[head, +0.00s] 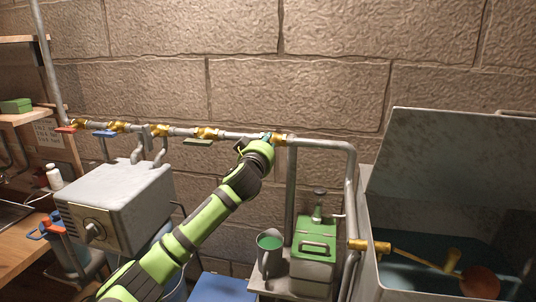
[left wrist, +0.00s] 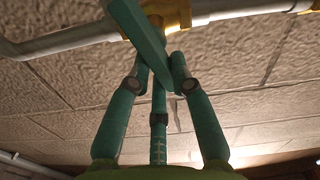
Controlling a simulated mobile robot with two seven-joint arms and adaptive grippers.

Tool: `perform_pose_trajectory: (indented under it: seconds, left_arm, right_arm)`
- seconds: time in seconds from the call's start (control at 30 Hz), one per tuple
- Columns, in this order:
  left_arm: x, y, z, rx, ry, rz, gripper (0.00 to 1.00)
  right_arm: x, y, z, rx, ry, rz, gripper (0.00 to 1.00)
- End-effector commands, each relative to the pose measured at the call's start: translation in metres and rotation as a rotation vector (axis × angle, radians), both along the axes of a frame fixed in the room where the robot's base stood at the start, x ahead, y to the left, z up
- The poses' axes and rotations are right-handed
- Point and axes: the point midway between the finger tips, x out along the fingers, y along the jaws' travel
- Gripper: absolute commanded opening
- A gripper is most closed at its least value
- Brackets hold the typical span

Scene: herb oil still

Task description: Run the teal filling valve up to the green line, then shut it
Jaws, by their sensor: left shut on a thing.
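The teal valve lever (head: 266,137) is on the brass valve (head: 279,140) at the right end of the wall pipe. My left gripper (head: 263,143) is at this lever, its fingers mostly hidden by my wrist. In the left wrist view, the teal lever (left wrist: 138,32) slopes down from the brass valve body (left wrist: 170,12); my left gripper (left wrist: 160,65) is shut on its lower end. The open grey tank (head: 378,215) at right holds dark water (head: 405,275) and an orange-red float (head: 481,282) on a brass arm. I cannot make out a green line. My right gripper is not in view.
The wall pipe (head: 325,142) also carries red (head: 66,130), blue (head: 104,134) and green (head: 197,142) levers. A grey metal box (head: 115,200) is left of my arm.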

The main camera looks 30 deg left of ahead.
Motion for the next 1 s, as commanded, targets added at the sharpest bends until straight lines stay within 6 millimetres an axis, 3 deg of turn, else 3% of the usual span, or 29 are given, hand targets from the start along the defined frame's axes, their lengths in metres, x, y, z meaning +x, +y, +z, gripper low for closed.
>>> perform_pose_trajectory:
  seconds: [0.03, 0.1, 0.4, 1.0]
  left_arm:
    - [0.000, 0.000, -0.008, -0.051, -0.013, 0.000, 0.00]
    - [0.000, 0.002, -0.008, -0.116, -0.029, 0.001, 0.00]
    - [-0.002, 0.007, -0.008, -0.393, -0.097, 0.000, 0.00]
    - [-0.004, 0.016, -0.012, -0.902, -0.227, 0.001, 0.00]
  right_arm:
    - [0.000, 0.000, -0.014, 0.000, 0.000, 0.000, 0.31]
    - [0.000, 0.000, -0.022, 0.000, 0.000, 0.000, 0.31]
    - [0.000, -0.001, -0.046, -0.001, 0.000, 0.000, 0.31]
    - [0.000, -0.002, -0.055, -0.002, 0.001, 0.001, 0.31]
